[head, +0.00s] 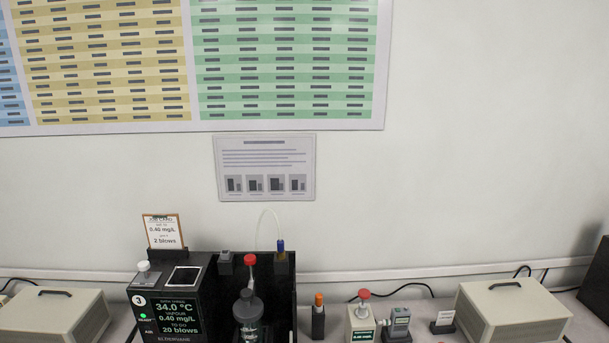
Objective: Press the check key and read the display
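A black bench unit stands at the lower left. Its lit display (173,317) reads 34.0 °C, 0.40 mg/L and 20 blows in green and white. A green light (142,317) glows beside the display. A small white knob or cap (144,266) is on top of the unit. A pale handheld tester (361,325) with a red top and a grey handheld tester (397,322) with a small screen stand at the lower right of centre. I cannot tell which part is the check key. Neither of my grippers is in view.
A card (163,231) reading 0.40 mg/L and 2 blows stands behind the unit. A dark bottle (248,309) is in the unit's open bay. An orange-topped tube (318,318) stands nearby. Beige cases (512,312) flank the bench (428,337); black cables run along the wall.

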